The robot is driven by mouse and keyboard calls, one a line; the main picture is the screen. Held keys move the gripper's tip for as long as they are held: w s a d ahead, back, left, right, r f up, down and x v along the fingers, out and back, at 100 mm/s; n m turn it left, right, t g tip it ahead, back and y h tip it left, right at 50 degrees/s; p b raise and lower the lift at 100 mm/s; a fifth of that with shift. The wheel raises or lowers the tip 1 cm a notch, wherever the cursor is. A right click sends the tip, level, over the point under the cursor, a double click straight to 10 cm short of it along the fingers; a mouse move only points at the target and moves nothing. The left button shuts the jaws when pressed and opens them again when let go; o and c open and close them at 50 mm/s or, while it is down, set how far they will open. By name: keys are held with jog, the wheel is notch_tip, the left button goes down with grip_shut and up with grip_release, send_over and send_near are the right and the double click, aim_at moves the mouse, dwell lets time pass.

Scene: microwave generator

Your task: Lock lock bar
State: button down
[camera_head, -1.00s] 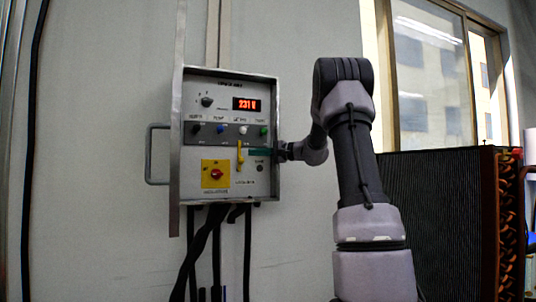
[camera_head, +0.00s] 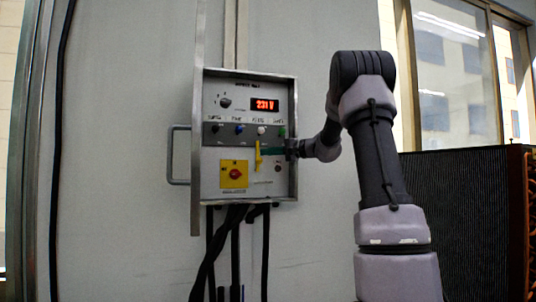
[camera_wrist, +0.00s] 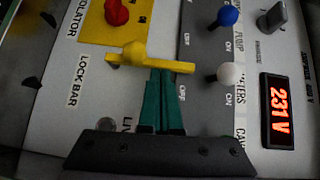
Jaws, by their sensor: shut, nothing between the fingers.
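The lock bar (camera_head: 258,161) is a yellow handle, standing about upright at the lower middle of the control panel (camera_head: 286,185). In the wrist view the yellow lock bar (camera_wrist: 172,66) lies crosswise beside the printed words LOCK BAR, with a round yellow knob on it. My gripper (camera_head: 266,151) reaches in from the right, near the upper part of the bar. In the wrist view my gripper (camera_wrist: 161,80) has its green fingers together and empty. Their tips are right at the bar's edge; whether they touch it is unclear.
A red rotary switch (camera_head: 235,174) on a yellow plate sits left of the bar. Coloured toggles (camera_head: 239,128) line a grey strip above it, and a display (camera_head: 264,104) reads 231 V. The open panel door's handle (camera_head: 180,182) stands out left. A radiator (camera_head: 460,215) is at right.

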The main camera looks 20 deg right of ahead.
aim_at(259, 157)
jog(key=shift+a+r, duration=0.1)
jog(key=a+n+g+h, duration=0.1)
jog(key=a+n+h, duration=0.1)
jog(key=a+n, duration=0.1)
jog(key=shift+r+g+h, duration=0.4)
jog(key=shift+a+f+n+g+h, duration=0.25)
jog(key=shift+a+f+n+h, duration=0.45)
jog(key=shift+a+h, duration=0.4)
jog(key=shift+a+f+n+g+h, duration=0.3)
jog(key=shift+a+f+n+h, duration=0.4)
jog(key=shift+a+h, duration=0.4)
jog(key=shift+a+f+n+g+h, duration=0.25)
jog(key=shift+a+f+n+h, duration=0.45)
jog(key=shift+a+h, duration=0.4)
jog(key=shift+a+f, duration=0.15)
jog(key=shift+f, duration=0.15)
